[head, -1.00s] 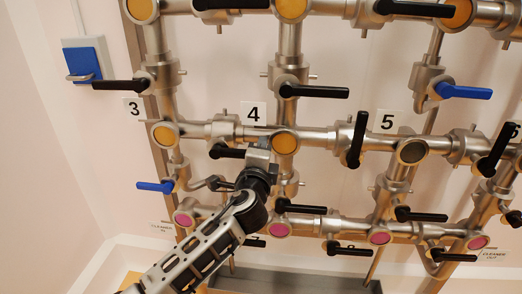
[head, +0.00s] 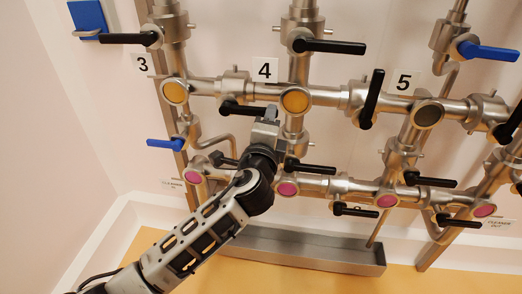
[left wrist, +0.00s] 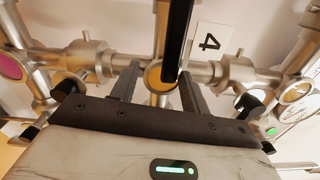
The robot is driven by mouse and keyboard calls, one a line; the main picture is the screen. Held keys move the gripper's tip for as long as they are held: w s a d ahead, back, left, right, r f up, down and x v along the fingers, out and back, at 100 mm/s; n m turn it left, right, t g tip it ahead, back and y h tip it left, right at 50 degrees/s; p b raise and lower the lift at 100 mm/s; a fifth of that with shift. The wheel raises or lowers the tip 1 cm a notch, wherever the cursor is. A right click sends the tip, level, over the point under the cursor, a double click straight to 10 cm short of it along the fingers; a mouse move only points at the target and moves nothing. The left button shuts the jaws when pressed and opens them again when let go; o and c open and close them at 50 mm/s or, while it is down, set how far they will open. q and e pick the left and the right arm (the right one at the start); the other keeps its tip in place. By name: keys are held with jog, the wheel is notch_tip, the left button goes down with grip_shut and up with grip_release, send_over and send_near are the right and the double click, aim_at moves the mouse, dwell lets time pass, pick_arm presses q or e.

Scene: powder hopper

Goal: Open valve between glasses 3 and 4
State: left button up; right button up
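Sight glass 3 (head: 174,91) and sight glass 4 (head: 295,100) are yellow windows on a steel pipe. The valve between them (head: 235,84) has a black lever (head: 238,108), lying roughly along the pipe and pointing toward glass 4. My left gripper (head: 266,115) is at the lever's free end, just left of and below glass 4. In the left wrist view my gripper's two fingers (left wrist: 158,82) are apart. The black lever (left wrist: 178,40) comes down between them, closer to the right finger, in front of yellow glass 4 (left wrist: 155,78). Contact cannot be told. My right gripper is not visible.
Other black levers surround the spot, including an upright one (head: 372,98) between glasses 4 and 5 and one below right (head: 310,168). A blue lever (head: 165,143) is at lower left. A grey trough (head: 300,250) lies below. The left wall is bare.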

pick_arm(q)
jog(key=s+a, duration=0.1)
jog(key=s, duration=1)
jog(key=shift+b, duration=0.35)
jog(key=shift+a, duration=0.1)
jog(key=s+a+f+n+g+h, duration=0.1)
jog(key=s+a+f+n+g, duration=0.2)
jog(key=f, duration=0.5)
jog(key=s+a+f+n+g, duration=0.1)
jog(key=s+f+n+g, duration=0.3)
jog(key=f, duration=0.5)
jog(key=s+a+f+n, duration=0.7)
jog(key=s+f+n, duration=0.1)
jog(key=s+n, duration=0.2)
jog(key=shift+s+n+g, duration=0.3)
jog(key=shift+s+n, duration=0.05)
jog(key=shift+n, duration=0.05)
